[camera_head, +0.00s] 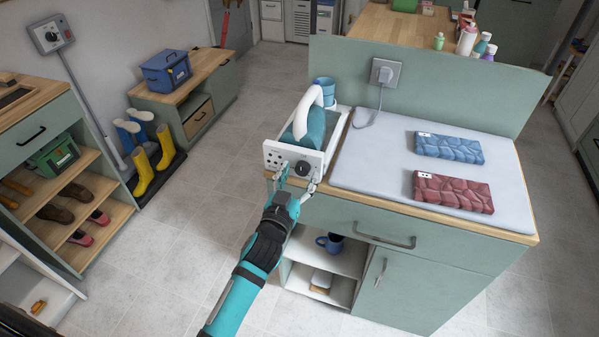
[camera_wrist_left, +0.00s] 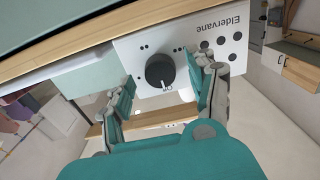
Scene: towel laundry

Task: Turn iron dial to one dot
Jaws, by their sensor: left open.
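The iron dial (camera_head: 303,169) is a round black knob on the white front panel of the iron station (camera_head: 277,151). In the left wrist view the dial (camera_wrist_left: 160,70) shows a white pointer line at the "Off" label, toward the bottom of the picture. Small dark dot marks sit on the panel around it; I cannot count each group surely. The teal and white iron (camera_head: 314,128) rests on the station. My left gripper (camera_head: 297,183) is open in front of the panel, its fingers (camera_wrist_left: 161,86) on either side of the dial, apparently not gripping it. My right gripper is out of view.
The station stands at the left end of a counter with a pale ironing pad (camera_head: 375,165). Blue (camera_head: 449,148) and red (camera_head: 453,191) folded towels lie on the pad. A blue cup (camera_head: 325,92) stands behind the station. The floor left of the counter is clear.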

